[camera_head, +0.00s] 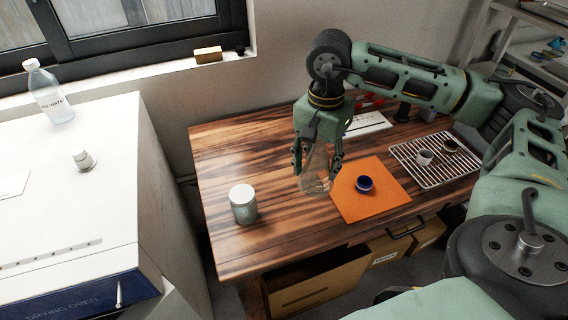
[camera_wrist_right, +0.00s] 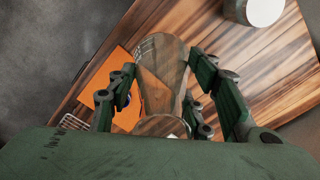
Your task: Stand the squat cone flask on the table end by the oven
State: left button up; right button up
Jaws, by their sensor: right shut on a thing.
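The squat cone flask (camera_head: 314,180) is clear glass and hangs in my right gripper (camera_head: 318,155), over the left edge of the orange mat. In the right wrist view the flask (camera_wrist_right: 163,78) sits between the two fingers of my right gripper (camera_wrist_right: 165,100), which is shut on it. I cannot tell the exact gap between flask and table. The wooden table (camera_head: 225,155) has its left end beside the white drying oven (camera_head: 90,190). My left gripper is not in view.
A lidded jar (camera_head: 243,205) stands near the table's left end; bare wood lies behind it. The orange mat (camera_head: 385,205) bears a blue bowl (camera_head: 365,184). A wire rack (camera_head: 440,175) with small cups is at right. A bottle (camera_head: 48,95) stands on the oven.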

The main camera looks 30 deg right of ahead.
jog(key=shift+s+d+f, duration=0.3)
jog(key=shift+s+d, duration=0.1)
jog(key=shift+d, duration=0.1)
jog(key=shift+d+f, duration=0.1)
jog(key=shift+d, duration=0.05)
jog(key=w+f+p, duration=0.1)
jog(key=w+f, duration=0.2)
jog(key=w+a+f, duration=0.1)
jog(key=w+f, duration=0.3)
jog(key=w+a+f+p, duration=0.1)
jog(key=w+f, duration=0.2)
jog(key=w, duration=0.1)
jog(key=shift+a+f+p, duration=0.2)
jog(key=shift+f+p, duration=0.1)
jog(key=shift+f, duration=0.1)
jog(key=shift+f, duration=0.15)
jog(key=o, duration=1.3)
